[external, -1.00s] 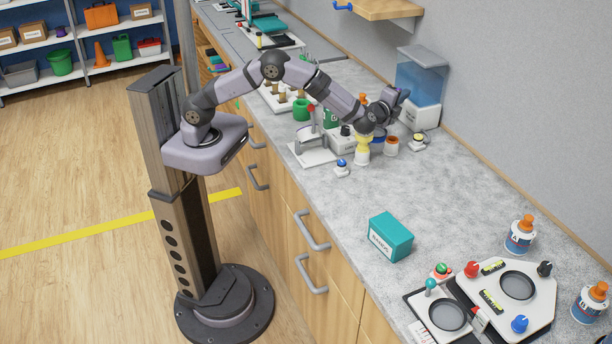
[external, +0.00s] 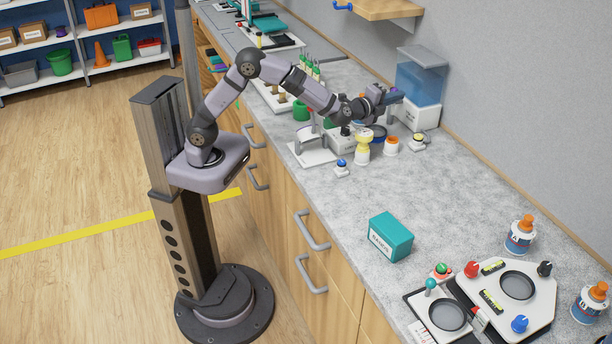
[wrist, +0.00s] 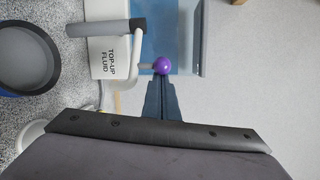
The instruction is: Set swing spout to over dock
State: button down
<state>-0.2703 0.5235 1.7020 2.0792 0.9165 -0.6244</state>
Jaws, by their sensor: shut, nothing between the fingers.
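The swing spout (wrist: 105,27) shows in the wrist view as a thick grey tube on a white arm, with a purple ball knob (wrist: 163,66). It sits by a white box (wrist: 112,60) marked TOP-UP FLUID. My gripper (wrist: 163,80) is shut and empty, its fingertips right at the knob; I cannot tell whether they touch it. A dark round dish with a blue rim (wrist: 28,58) lies to the left, apart from the spout tube; it may be the dock. In the external view my gripper (external: 397,98) is in front of the blue-tanked dispenser (external: 418,82).
A yellow-topped bottle (external: 362,150), an orange-and-white jar (external: 391,146) and a yellow-button device (external: 418,141) stand close by. A teal box (external: 391,236) lies further forward. A wall shelf (external: 385,8) hangs behind.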

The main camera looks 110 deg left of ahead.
jog(key=b, duration=0.1)
jog(key=s+b, duration=0.1)
jog(key=b, duration=0.1)
jog(key=shift+s+d+f+t, duration=0.15)
jog(key=shift+s+f+t, duration=0.05)
jog(key=shift+f+t, duration=0.1)
jog(key=s+b, duration=0.3)
jog(key=b, duration=0.4)
jog(key=shift+s+r, duration=0.1)
jog(key=shift+s, duration=0.1)
jog(key=shift+s+a+r, duration=0.15)
jog(key=shift+a, duration=0.05)
jog(key=b+v, duration=0.2)
jog(key=v, duration=0.3)
notch_tip(320, 180, up, 7)
jog(key=p, duration=0.1)
jog(key=shift+w+d+m+p, duration=0.25)
jog(key=shift+d+m+p, duration=0.05)
